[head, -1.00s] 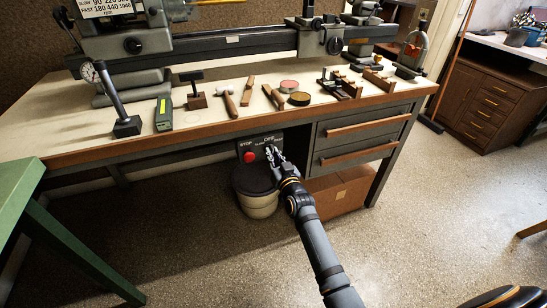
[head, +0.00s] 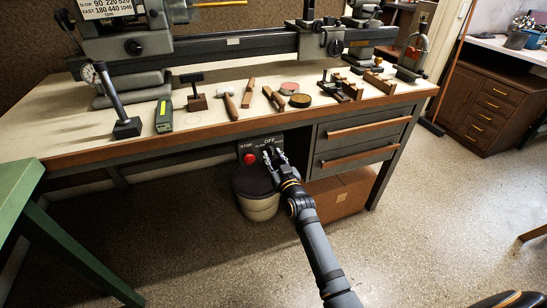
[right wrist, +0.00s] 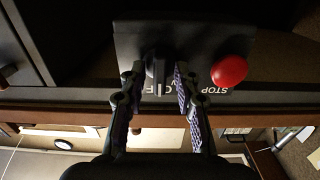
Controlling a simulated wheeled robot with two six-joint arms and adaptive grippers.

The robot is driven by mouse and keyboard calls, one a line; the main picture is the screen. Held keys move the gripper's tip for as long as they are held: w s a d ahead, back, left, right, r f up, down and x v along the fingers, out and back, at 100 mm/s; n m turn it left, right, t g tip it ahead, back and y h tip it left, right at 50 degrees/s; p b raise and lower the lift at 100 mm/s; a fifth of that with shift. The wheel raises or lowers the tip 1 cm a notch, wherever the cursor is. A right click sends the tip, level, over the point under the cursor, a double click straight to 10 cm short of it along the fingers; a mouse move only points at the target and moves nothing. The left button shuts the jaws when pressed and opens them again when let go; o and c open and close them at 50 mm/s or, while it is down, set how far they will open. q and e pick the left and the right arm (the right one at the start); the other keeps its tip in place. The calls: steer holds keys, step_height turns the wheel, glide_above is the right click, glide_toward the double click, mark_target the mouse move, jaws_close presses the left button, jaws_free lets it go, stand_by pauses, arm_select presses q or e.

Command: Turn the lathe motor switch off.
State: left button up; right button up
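The dark switch panel (head: 242,148) hangs under the bench's front edge, left of the drawers. It bears a red STOP button (head: 250,158), which also shows in the right wrist view (right wrist: 229,71), and the word OFF. The lever is nearer the left finger in that view; contact is unclear. My left gripper is out of view.
The bench (head: 75,143) overhangs the panel, with the lathe (head: 255,45) and several hand tools on top. A lidded bucket (head: 258,206) stands just below the panel. Drawers (head: 365,138) and a cardboard box (head: 345,192) are to its right. A green table (head: 20,190) is at left.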

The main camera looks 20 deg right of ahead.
steer(key=s, duration=1.2)
steer(key=shift+d, duration=0.2)
